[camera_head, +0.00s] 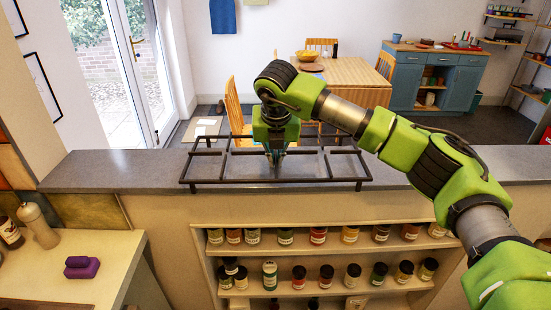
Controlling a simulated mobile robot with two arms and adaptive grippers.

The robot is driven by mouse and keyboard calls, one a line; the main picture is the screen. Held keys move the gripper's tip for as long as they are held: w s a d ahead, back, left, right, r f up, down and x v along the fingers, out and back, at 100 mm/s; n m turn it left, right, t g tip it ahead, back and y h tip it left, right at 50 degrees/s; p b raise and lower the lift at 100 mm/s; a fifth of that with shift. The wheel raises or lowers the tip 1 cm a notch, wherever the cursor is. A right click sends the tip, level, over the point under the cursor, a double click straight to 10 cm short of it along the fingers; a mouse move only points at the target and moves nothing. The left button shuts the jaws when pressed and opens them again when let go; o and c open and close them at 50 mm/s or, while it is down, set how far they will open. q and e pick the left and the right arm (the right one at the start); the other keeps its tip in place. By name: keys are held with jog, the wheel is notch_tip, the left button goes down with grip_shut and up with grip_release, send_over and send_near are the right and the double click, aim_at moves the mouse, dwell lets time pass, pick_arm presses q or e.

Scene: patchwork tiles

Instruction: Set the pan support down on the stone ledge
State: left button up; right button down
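The pan support (227,182) is a dark, open rectangular frame of bars. It is roughly level at the stone ledge (120,171), a grey slab across the middle of the view. Its front bars overlap the ledge's front edge in the picture; I cannot tell whether it touches the ledge or hangs just above. My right gripper (276,160) points down at the middle of the frame, its fingers close together and shut on a middle bar. The fingertips are partly hidden among the bars. My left gripper is not in view.
Below the ledge are shelves (330,248) with several jars. Beyond the ledge stand a wooden table (350,72) and chairs. The ledge's left part is bare.

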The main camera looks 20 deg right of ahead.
jog(key=shift+f, duration=0.1)
jog(key=c, duration=2.2)
grip_release()
jog(key=shift+s+f, duration=0.1)
jog(key=v, duration=1.2)
jog(key=shift+a, duration=0.1)
